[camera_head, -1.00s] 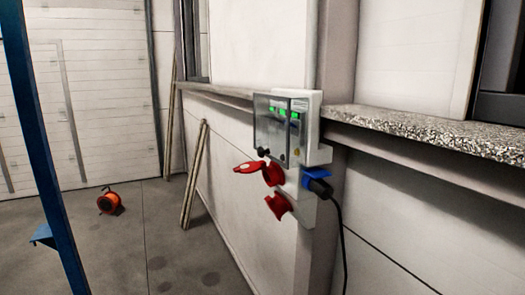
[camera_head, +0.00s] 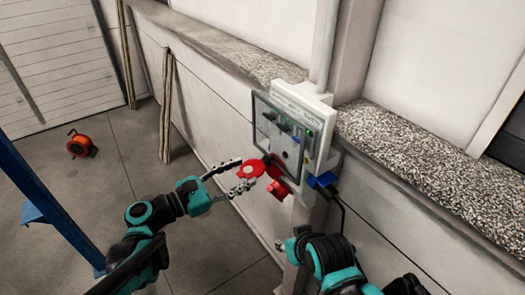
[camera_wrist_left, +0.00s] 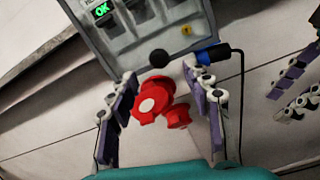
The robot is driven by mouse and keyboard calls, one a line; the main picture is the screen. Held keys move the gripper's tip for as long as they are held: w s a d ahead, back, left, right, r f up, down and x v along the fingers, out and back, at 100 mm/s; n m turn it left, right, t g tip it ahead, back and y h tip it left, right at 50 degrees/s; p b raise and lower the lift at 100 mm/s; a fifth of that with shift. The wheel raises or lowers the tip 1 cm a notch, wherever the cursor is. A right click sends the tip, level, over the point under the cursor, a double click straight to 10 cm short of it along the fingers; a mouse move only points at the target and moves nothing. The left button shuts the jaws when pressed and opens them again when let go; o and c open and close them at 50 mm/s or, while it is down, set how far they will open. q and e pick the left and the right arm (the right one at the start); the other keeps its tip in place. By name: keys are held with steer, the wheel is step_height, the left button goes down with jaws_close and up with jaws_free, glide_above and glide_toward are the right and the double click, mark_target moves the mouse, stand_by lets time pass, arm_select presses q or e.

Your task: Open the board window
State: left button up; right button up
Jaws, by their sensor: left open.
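The white electrical board (camera_head: 318,105) is fixed to the wall, with green lights and switches behind its clear framed window (camera_head: 262,125). The window looks shut in the head view. In the left wrist view the window (camera_wrist_left: 128,45) shows a black round knob (camera_wrist_left: 159,58) at its lower edge. My left gripper (camera_head: 246,172) is open and empty at the lower left of the board. Its fingers frame the red socket cap (camera_wrist_left: 152,100) in the left wrist view, and touching cannot be told. My right arm (camera_head: 335,262) is at lower right; its fingers show partly in the left wrist view.
A blue plug (camera_head: 322,181) with a black cable sits right of the red sockets. A speckled stone ledge (camera_head: 430,160) runs along the wall. The floor between is clear.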

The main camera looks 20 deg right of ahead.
mark_target(264, 162)
arm_select(q)
steer(key=x, duration=0.7)
steer(key=shift+w+d+f, duration=0.15)
jaws_close()
